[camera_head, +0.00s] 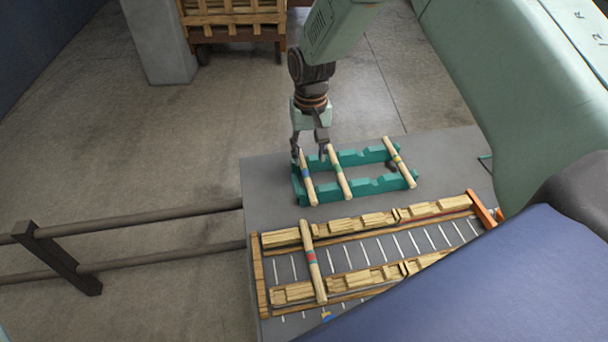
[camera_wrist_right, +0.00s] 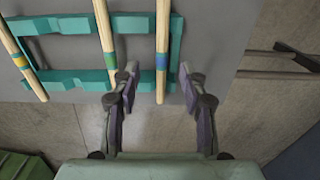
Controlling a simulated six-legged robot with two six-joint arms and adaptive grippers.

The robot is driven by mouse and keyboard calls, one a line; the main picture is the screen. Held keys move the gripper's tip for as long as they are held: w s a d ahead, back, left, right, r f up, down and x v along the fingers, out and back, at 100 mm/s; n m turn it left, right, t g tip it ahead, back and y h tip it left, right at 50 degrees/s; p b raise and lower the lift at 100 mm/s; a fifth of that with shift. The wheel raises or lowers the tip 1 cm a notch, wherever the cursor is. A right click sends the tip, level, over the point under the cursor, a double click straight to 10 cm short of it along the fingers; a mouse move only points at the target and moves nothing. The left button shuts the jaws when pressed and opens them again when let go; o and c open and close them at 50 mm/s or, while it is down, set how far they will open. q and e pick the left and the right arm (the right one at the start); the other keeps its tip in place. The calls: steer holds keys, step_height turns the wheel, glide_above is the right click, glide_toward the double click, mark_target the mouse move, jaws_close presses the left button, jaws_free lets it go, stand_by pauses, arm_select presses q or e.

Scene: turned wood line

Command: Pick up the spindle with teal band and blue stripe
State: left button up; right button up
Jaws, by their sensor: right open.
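Three pale wooden spindles lie side by side across a teal rack (camera_head: 360,187). The left spindle (camera_head: 309,185) has a blue band with a thin greenish mark; it is the rightmost spindle in the right wrist view (camera_wrist_right: 162,35). The middle spindle (camera_head: 339,172) has a teal band, seen in the right wrist view (camera_wrist_right: 107,35); its stripe colour is unclear. The right spindle (camera_head: 399,162) has a yellow band. My right gripper (camera_head: 309,152) is open, its fingers on either side of the blue-banded spindle's near line. It holds nothing. My left gripper is not in view.
A wooden slotted rack (camera_head: 264,275) on the grey table (camera_head: 260,190) holds a spindle with a red band (camera_head: 313,262). A dark rail (camera_head: 150,222) runs left of the table. A wooden crate stand (camera_head: 235,28) and a grey pillar (camera_head: 160,45) stand behind.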

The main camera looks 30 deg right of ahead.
mark_target(308, 179)
steer(key=shift+s+a+f, duration=0.2)
steer(key=shift+a+f, duration=0.1)
steer(key=shift+f, duration=0.45)
steer(key=f, duration=0.5)
steer(key=shift+w+d+f+p, duration=0.1)
steer(key=shift+d+f+p, duration=0.1)
steer(key=shift+p, duration=0.2)
steer(key=shift+a+f, duration=0.1)
steer(key=shift+f, duration=0.15)
steer(key=shift+a, duration=0.1)
steer(key=shift+r, duration=0.1)
steer(key=c, duration=0.6)
jaws_close()
